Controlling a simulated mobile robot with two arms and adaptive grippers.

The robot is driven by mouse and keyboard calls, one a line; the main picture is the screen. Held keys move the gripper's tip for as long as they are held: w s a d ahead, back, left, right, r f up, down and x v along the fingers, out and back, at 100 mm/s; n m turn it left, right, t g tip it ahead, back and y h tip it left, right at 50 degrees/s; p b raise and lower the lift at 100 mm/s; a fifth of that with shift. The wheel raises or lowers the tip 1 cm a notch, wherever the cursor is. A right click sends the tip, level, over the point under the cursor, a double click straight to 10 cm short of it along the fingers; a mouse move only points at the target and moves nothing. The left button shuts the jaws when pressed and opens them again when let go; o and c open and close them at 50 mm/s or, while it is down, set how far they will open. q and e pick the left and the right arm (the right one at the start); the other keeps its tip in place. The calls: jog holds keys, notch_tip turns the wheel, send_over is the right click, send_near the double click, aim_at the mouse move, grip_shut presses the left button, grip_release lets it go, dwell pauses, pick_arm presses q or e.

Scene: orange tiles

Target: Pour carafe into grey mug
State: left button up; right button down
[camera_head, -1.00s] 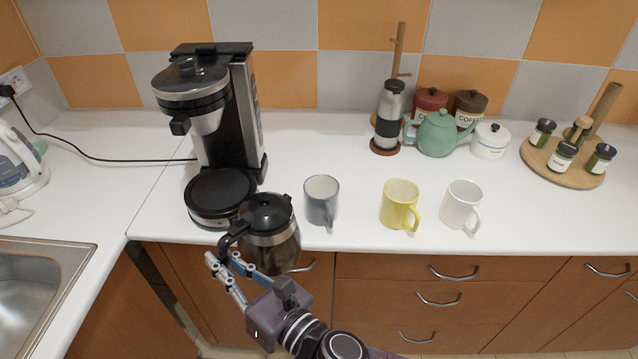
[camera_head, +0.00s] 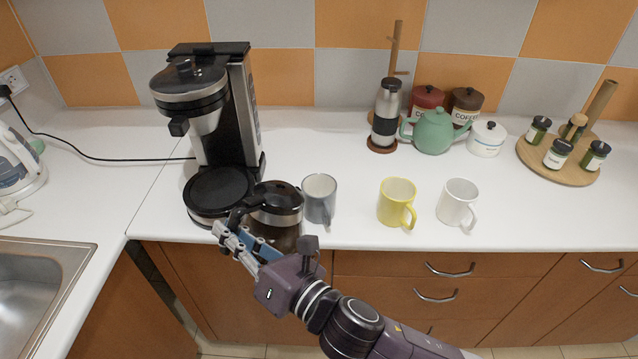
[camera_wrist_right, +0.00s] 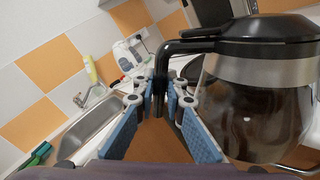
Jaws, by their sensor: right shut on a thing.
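The glass carafe (camera_head: 277,213) with a black lid and dark liquid is at the counter's front edge, between the coffee maker and the grey mug. My right gripper (camera_head: 232,232) is shut on its black handle; the right wrist view shows the handle (camera_wrist_right: 160,85) between the blue finger pads (camera_wrist_right: 160,120) and the carafe body (camera_wrist_right: 255,105) to the right. The grey mug (camera_head: 319,200) stands upright on the counter just right of the carafe. My left gripper is not in view.
The coffee maker (camera_head: 208,130) stands left behind the carafe. A yellow mug (camera_head: 396,201) and a white mug (camera_head: 458,203) stand to the right. A teapot (camera_head: 434,131), grinder (camera_head: 386,115) and spice tray (camera_head: 560,172) are farther back. The sink (camera_head: 30,290) is at left.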

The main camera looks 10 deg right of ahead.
aim_at(244, 207)
jog(key=shift+w+d+r+m, duration=0.25)
jog(key=shift+d+r+m, duration=0.05)
jog(key=shift+r, duration=0.25)
jog(key=shift+w+d+r+m, duration=0.2)
jog(key=shift+d+r+m, duration=0.1)
jog(key=shift+r, duration=0.2)
jog(key=shift+w+d+r+m+p, duration=0.35)
jog(key=shift+d+r+m, duration=0.15)
jog(key=shift+r, duration=0.15)
jog(key=shift+w+d+r+m+p, duration=0.3)
jog(key=shift+d+r+m, duration=0.15)
jog(key=shift+r, duration=0.2)
jog(key=shift+w+d+r+m+p, duration=0.3)
jog(key=shift+d+r+m, duration=0.2)
jog(key=shift+r, duration=0.2)
jog(key=shift+w+d+r+m+p, duration=0.2)
jog(key=shift+w+d+r+m, duration=0.15)
jog(key=shift+r+m, duration=0.25)
jog(key=shift+d+r, duration=0.1)
jog(key=shift+r, duration=0.15)
jog(key=shift+w+d+r+m, duration=0.15)
jog(key=shift+r+m, duration=0.05)
jog(key=shift+m, duration=0.05)
jog(key=shift+r, duration=0.1)
dwell(0.3)
